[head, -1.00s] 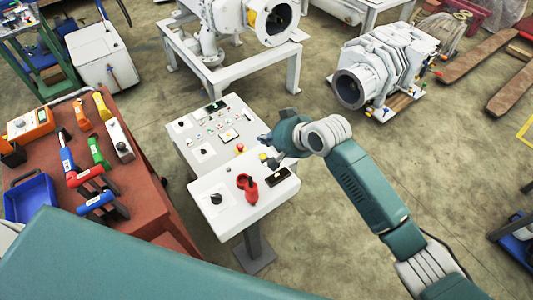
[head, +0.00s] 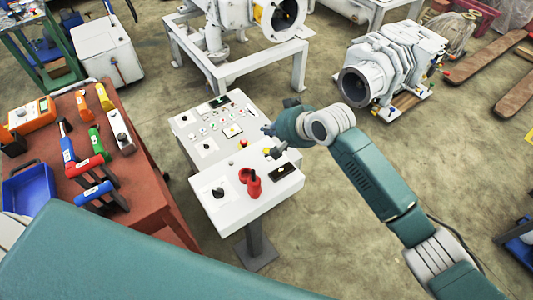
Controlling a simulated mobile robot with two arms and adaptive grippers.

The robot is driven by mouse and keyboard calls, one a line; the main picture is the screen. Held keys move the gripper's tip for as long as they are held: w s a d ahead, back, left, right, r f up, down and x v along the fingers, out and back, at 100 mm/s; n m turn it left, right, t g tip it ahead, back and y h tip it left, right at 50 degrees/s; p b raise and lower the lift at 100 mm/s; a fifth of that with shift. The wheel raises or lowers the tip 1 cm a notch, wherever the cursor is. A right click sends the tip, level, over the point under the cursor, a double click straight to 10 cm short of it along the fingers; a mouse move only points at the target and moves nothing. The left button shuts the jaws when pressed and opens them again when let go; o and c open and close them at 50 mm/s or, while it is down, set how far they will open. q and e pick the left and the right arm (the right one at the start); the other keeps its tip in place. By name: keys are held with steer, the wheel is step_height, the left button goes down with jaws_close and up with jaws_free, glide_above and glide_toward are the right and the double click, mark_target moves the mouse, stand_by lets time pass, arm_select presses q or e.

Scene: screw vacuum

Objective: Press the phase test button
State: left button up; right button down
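A pale control panel (head: 207,188) stands on a dark post in the middle of the head view. Its sloped upper face (head: 193,123) carries several small buttons and a dark display. Its lower face carries a black knob (head: 217,192), a red part (head: 249,182) and a dark label plate (head: 283,171). The labels are too small to read, so I cannot tell which control is the phase test button. My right gripper (head: 273,142) is over the panel's right side, near a yellow button that it partly hides. Its finger opening and any contact are unclear. My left gripper is out of view.
A red-brown table (head: 160,203) at left holds tools, a blue bin (head: 28,187) and an orange meter (head: 32,113). A pump (head: 362,85) lies on the floor at upper right. A white frame (head: 240,70) stands behind the panel. Floor right of the panel is clear.

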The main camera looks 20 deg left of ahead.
steer(key=b, duration=0.4)
glide_above(267, 151)
steer(key=f, duration=0.4)
steer(key=shift+w+d+f, duration=0.1)
steer(key=shift+d+f, duration=0.05)
steer(key=shift+d, duration=0.15)
steer(key=shift+f, duration=1.05)
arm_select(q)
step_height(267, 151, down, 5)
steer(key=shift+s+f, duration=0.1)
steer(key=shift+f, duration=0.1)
arm_select(e)
steer(key=shift+f, duration=0.35)
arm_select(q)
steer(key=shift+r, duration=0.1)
arm_select(e)
steer(key=shift+f, duration=0.5)
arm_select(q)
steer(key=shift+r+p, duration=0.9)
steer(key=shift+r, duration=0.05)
arm_select(e)
steer(key=shift+r, duration=0.85)
